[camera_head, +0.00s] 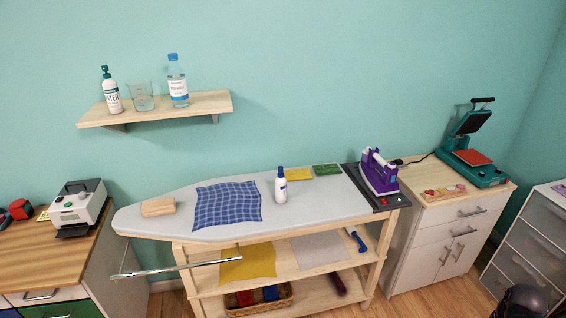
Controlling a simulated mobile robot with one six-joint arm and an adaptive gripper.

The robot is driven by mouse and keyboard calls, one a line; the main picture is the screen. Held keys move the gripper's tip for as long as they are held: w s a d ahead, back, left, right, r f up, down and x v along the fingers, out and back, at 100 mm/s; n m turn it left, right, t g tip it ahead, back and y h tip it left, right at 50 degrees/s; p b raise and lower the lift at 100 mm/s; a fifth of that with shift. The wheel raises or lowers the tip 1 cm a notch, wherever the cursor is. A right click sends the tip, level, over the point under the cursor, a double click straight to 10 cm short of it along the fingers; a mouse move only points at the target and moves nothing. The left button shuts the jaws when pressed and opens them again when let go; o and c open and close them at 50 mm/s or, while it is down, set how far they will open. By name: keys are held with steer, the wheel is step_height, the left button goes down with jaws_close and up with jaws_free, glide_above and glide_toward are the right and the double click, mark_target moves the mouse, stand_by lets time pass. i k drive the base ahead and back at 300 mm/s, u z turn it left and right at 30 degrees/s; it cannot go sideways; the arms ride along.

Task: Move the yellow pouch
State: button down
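A small flat yellow piece (299,174), which looks like the yellow pouch, lies at the back edge of the grey ironing board (330,202). It lies left of a green piece (327,169) and behind a white spray bottle with a blue top (280,188). A larger yellow cloth (247,264) lies on the wooden shelf under the board. My gripper is not recognisable in the view; only a dark rounded part, perhaps of my arm, shows at the bottom right corner.
A blue checked cloth (227,204) and wooden block (158,207) lie on the board. A purple iron (379,172) stands at its right end. A metal rail (180,267) sticks out in front. A heat press (470,150) stands on the right cabinet. The board's middle right is clear.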

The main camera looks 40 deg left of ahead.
mark_target(296, 175)
steer(key=u, duration=0.45)
steer(key=i, duration=0.6)
steer(key=u, duration=0.9)
steer(key=i, duration=0.6)
steer(key=u, duration=0.3)
